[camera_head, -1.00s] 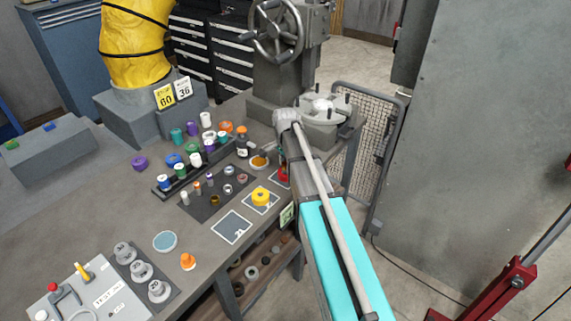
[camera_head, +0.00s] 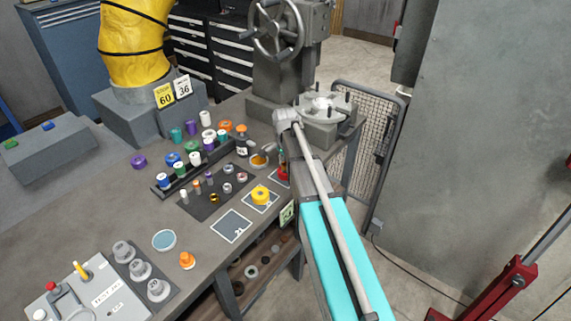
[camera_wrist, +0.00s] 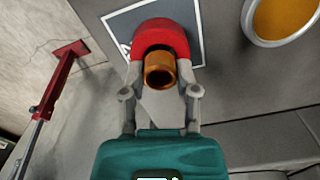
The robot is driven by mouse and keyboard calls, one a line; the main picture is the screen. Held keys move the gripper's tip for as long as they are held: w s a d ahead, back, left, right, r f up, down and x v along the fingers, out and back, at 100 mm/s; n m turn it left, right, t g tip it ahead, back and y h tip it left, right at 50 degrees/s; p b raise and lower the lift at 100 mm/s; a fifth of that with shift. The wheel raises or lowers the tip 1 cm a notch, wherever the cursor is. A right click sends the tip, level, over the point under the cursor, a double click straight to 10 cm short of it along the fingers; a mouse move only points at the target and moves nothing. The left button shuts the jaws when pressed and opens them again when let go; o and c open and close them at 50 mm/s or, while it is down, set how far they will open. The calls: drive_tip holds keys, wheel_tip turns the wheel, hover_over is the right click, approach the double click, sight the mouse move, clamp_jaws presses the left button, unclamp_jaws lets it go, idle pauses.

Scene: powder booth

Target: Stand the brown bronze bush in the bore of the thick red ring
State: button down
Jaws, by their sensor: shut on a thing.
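The thick red ring (camera_wrist: 160,35) lies on a white-outlined dark square, and in the head view the ring (camera_head: 283,173) shows partly beside my arm. The brown bronze bush (camera_wrist: 160,72) is a short hollow cylinder held between my fingertips, its open end toward the wrist camera. My gripper (camera_wrist: 161,78) is shut on the bush, directly over the ring. The bush overlaps the ring's near part and bore in the wrist view. Its lower end is hidden, so I cannot tell whether it is inside the bore. In the head view the bush is not clear.
A yellow ring (camera_head: 261,195) sits on the neighbouring outlined square, and another square (camera_head: 231,226) is empty. A round dish with orange-brown contents (camera_wrist: 286,18) is close to the right of the ring. Several small parts stand on the dark mat (camera_head: 200,212). A grey press (camera_head: 277,85) stands behind.

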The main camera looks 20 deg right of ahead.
drive_tip(key=shift+f+b, duration=0.45)
drive_tip(key=shift+f, duration=0.05)
drive_tip(key=shift+c, duration=1.4)
unclamp_jaws()
drive_tip(key=shift+r, duration=0.15)
wheel_tip(320, 180, up, 8)
drive_tip(key=f+p, duration=0.1)
drive_tip(key=p, duration=0.7)
drive_tip(key=w+a, duration=0.1)
drive_tip(key=w, duration=0.1)
drive_tip(key=w+a+f+b, duration=0.1)
drive_tip(key=w+a, duration=0.1)
drive_tip(key=w+a+b, duration=0.1)
drive_tip(key=w+a, duration=0.1)
drive_tip(key=w, duration=0.1)
drive_tip(key=shift+a+f, duration=0.15)
drive_tip(key=shift+f, duration=0.05)
drive_tip(key=shift+w+a+f, duration=0.15)
drive_tip(key=shift+w+a, duration=0.55)
